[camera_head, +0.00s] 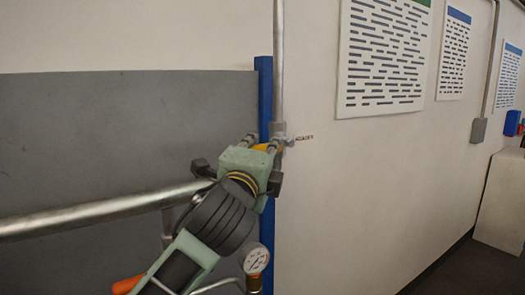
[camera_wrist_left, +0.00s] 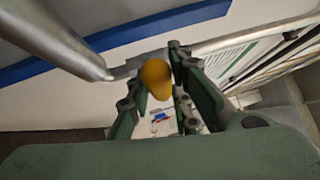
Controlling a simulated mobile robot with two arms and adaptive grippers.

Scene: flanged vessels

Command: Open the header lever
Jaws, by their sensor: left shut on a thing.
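The header lever shows as a yellow handle (camera_wrist_left: 156,78) between my left fingers in the left wrist view. In the head view only a small yellow part of the lever (camera_head: 261,147) shows behind my left gripper (camera_head: 264,142). That gripper is shut on the lever. The lever sits at a valve fitting (camera_head: 278,130) on a vertical metal pipe, with a small label (camera_head: 303,138) to its right that seems to read "HEADER". My gripper hides most of the lever and its joint in the head view. My right gripper is in neither view.
A thick silver pipe (camera_head: 95,213) runs in from the left behind my arm. A blue post (camera_head: 266,95) stands beside a grey panel (camera_head: 120,125). A pressure gauge (camera_head: 257,259) and an orange part (camera_head: 127,285) show low down. The wall to the right is clear below its posters.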

